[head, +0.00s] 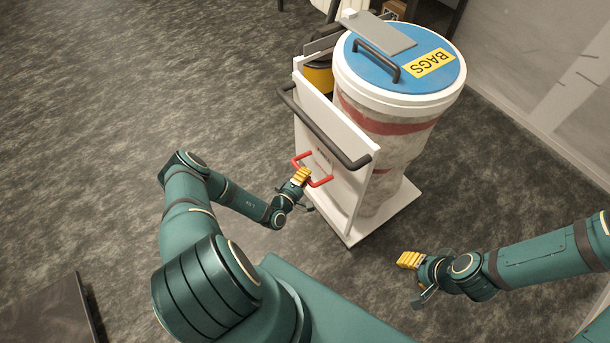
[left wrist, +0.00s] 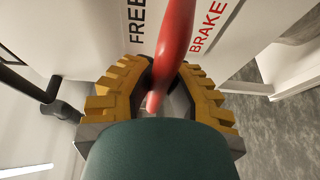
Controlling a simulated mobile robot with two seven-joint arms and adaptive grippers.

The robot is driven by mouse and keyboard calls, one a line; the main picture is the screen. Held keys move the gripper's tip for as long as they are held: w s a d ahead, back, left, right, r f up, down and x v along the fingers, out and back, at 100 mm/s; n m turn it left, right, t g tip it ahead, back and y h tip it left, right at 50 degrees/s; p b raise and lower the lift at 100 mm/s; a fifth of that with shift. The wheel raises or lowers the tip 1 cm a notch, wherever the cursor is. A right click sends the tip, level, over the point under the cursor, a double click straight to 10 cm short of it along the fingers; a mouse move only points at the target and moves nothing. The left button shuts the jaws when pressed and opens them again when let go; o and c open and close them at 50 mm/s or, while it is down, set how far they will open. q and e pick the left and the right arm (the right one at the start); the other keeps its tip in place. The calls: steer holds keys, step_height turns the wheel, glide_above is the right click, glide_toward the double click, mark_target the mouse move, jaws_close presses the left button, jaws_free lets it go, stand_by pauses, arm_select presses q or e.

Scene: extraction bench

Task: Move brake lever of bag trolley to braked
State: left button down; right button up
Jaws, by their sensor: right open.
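The bag trolley (head: 337,197) is white and stands in the middle of the head view. Its red brake lever (head: 322,184) is a bent bar on the near panel. My left gripper (head: 301,175) is at this lever. In the left wrist view the lever (left wrist: 178,35) runs between the yellow fingers (left wrist: 165,80), which close in around it; the contact itself is partly hidden. The lever passes between the printed words FREE, on the left, and BRAKE, on the right. My right gripper (head: 408,260) is open and empty, apart from the trolley at its lower right.
A white bin with a blue lid (head: 420,72) marked BAGS stands on the trolley. A dark push handle (head: 322,128) crosses above the lever. A pale wall (head: 545,60) is at the right. Grey floor lies free at the left.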

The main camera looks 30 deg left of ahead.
arm_select(q)
steer(key=shift+f, duration=0.1)
steer(key=shift+s+f+n+t+b, duration=0.1)
steer(key=shift+f+n+t+b, duration=0.2)
steer(key=shift+f+t+b, duration=0.55)
steer(key=shift+w+d+f+g, duration=0.1)
steer(key=shift+w+f+g, duration=0.05)
steer(key=shift+f, duration=0.7)
steer(key=shift+w+f+g, duration=0.1)
steer(key=shift+w+f, duration=0.05)
steer(key=shift+f, duration=0.8)
steer(key=c, duration=0.9)
jaws_free()
steer(key=s, duration=1.2)
steer(key=shift+f, duration=0.4)
